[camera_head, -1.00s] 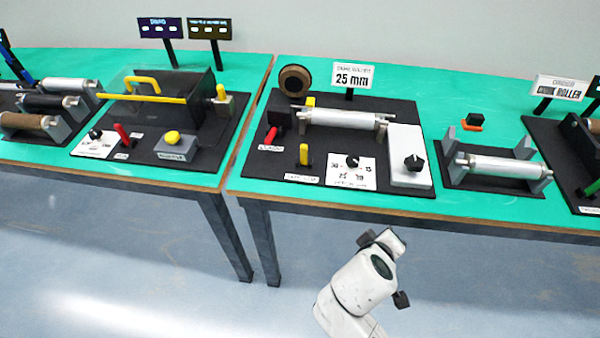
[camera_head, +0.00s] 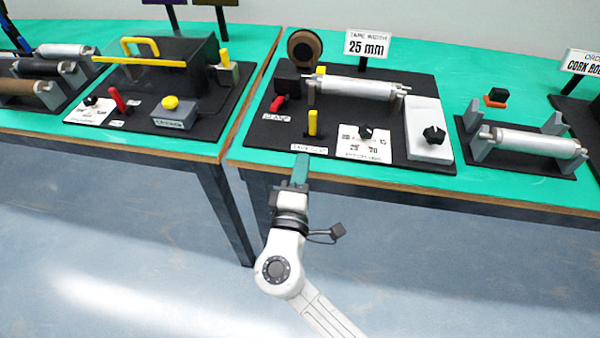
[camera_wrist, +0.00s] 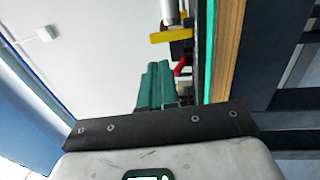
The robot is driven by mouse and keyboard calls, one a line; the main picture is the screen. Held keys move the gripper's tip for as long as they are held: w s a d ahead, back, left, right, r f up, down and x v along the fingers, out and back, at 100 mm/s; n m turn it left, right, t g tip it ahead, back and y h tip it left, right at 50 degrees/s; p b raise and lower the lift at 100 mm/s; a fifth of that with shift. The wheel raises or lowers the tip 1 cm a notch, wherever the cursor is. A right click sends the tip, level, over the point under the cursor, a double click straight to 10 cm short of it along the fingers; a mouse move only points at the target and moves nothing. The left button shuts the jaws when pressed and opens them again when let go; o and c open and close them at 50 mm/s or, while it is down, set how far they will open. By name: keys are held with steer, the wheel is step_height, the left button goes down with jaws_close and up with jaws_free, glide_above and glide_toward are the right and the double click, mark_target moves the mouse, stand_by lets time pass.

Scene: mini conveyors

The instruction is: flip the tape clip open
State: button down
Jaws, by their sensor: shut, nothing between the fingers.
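The tape clip lever (camera_head: 312,122) is a yellow upright handle on the black base of the 25 mm tape station; the small label in front of it is hard to read. It shows as a yellow bar in the wrist view (camera_wrist: 172,36). My gripper (camera_head: 301,160) has green fingers, shut and empty. In the head view it is just below the lever, around the table's front edge, apart from it. The fingers also show in the wrist view (camera_wrist: 155,72), pointing toward the yellow bar.
A red lever (camera_head: 277,102) is left of the yellow one. A dial card (camera_head: 364,143), a white box with a black knob (camera_head: 428,135) and a metal roller (camera_head: 350,88) stand around it. The table's wooden edge (camera_head: 370,180) lies close to my gripper.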

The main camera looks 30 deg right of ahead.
mark_target(311, 120)
steer(key=p+x, duration=0.1)
steer(key=x, duration=0.8)
steer(key=shift+d, duration=0.1)
steer(key=shift+w+d, duration=0.1)
steer(key=shift+w, duration=0.05)
